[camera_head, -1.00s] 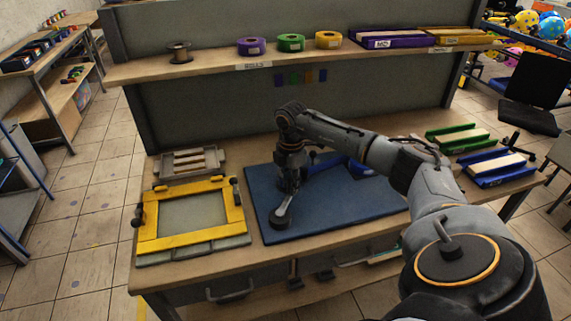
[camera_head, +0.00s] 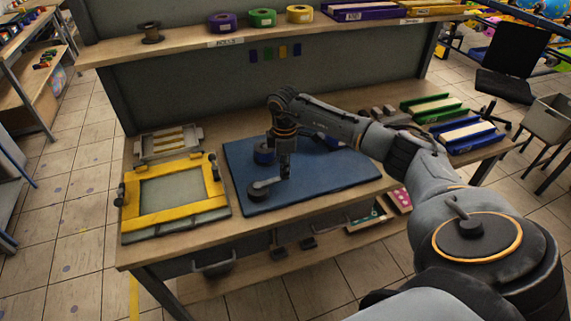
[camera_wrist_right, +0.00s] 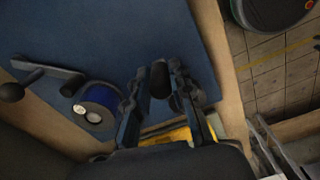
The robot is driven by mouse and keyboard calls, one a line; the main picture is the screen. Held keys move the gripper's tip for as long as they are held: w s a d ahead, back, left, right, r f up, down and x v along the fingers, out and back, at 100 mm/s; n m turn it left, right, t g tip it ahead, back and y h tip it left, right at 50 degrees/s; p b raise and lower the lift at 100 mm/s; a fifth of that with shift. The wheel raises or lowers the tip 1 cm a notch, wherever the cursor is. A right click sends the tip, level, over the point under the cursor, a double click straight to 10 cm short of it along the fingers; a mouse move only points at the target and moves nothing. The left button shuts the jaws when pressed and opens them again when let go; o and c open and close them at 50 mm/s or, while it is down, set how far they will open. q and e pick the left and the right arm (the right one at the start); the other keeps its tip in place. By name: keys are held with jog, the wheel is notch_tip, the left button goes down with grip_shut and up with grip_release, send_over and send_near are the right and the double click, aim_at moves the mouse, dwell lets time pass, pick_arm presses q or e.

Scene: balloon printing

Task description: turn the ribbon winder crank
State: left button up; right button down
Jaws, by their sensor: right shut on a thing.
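My right gripper (camera_head: 286,176) points down over the blue mat (camera_head: 222,178), shut on the knob of the ribbon winder crank. The crank's dark round hub (camera_head: 258,194) sits near the mat's front left, and its grey arm (camera_head: 272,183) runs right from the hub to the gripper. My left gripper is not in view.
A yellow frame (camera_head: 139,207) lies left of the mat. A dark bar with a knob (camera_wrist_right: 40,72) shows beyond the spool in the wrist view. Green (camera_head: 434,107) and blue trays (camera_head: 466,135) are at the right. Rolls stand on the shelf (camera_head: 190,40) above.

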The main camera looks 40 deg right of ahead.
jog(key=shift+s+a, duration=0.3)
jog(key=shift+s, duration=0.15)
jog(key=shift+a, duration=0.1)
jog(key=c, duration=1.2)
grip_release()
jog(key=shift+o, duration=0.2)
jog(key=shift+w, duration=0.1)
jog(key=shift+r, duration=0.45)
notch_tip(320, 180, up, 11)
